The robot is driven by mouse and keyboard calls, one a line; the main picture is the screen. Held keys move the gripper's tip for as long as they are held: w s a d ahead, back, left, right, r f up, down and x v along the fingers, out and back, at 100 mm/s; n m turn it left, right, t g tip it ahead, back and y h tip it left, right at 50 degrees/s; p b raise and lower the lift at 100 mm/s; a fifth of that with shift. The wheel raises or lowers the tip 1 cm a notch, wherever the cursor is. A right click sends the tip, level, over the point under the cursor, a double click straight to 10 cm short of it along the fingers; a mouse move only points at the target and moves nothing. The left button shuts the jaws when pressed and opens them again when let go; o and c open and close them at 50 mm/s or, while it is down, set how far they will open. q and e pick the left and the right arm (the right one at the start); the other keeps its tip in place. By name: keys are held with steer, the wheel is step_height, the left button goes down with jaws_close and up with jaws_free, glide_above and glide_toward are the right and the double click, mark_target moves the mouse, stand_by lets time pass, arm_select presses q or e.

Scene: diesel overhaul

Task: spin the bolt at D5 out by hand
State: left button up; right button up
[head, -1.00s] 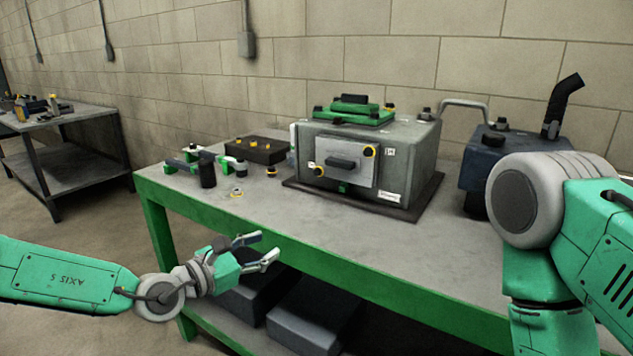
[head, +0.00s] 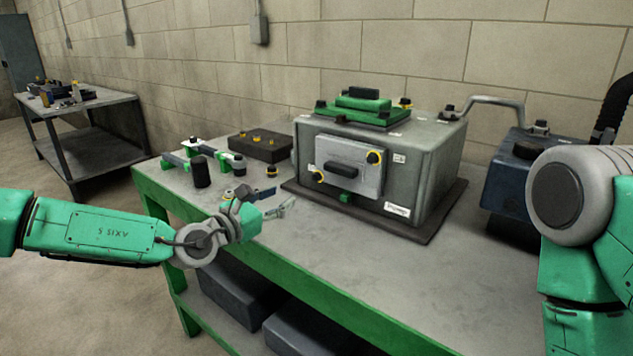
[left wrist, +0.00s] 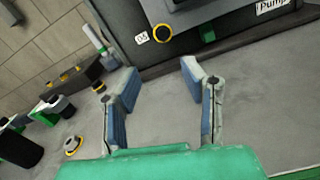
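A grey engine block (head: 432,170) stands on the bench. Its front plate (head: 335,153) carries a dark handle and two yellow-ringed bolts: an upper right bolt (head: 374,157) and a lower left bolt (head: 318,177). The lower left bolt also shows in the left wrist view (left wrist: 163,32), with a small white label (left wrist: 142,37) too blurred to read surely. I cannot tell which bolt is D5. My left gripper (head: 275,201) is open and empty, in front of the block by the bench's front edge. It also shows in the left wrist view (left wrist: 160,78), short of the bolt. My right gripper is out of view.
Left of the block are a dark box with yellow-topped pieces (head: 262,144), a black cylinder (head: 201,172) and loose yellow-ringed parts. A blue unit (head: 510,180) stands to the right. The bench top (head: 385,272) in front of the block is clear.

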mark_target(314, 179)
arm_select(q)
steer(key=x, duration=0.2)
steer(key=b+x, duration=0.1)
steer(key=x, duration=0.2)
steer(key=shift+w+f, duration=0.4)
steer(key=shift+w, duration=0.15)
steer(key=w+d, duration=0.1)
steer(key=w+d+b, duration=0.1)
steer(key=d, duration=0.1)
steer(key=w+d, duration=0.1)
steer(key=d, duration=0.1)
steer(key=shift+w+d+r, duration=0.2)
steer(key=shift+w+d, duration=0.05)
steer(key=shift+w+a+b, duration=0.1)
steer(key=shift+a+b, duration=0.05)
steer(key=shift+b, duration=0.15)
steer(key=shift+w+a, duration=0.2)
steer(key=shift+a, duration=0.9)
steer(key=shift+c, duration=0.8)
steer(key=shift+s+d, duration=0.1)
steer(key=shift+d, duration=0.1)
steer(key=c, duration=0.7)
steer(key=shift+d+r, duration=0.2)
steer(key=shift+d, duration=0.45)
steer(key=shift+a, duration=0.1)
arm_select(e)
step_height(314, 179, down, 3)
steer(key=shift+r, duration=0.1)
arm_select(q)
steer(key=shift+a, duration=0.1)
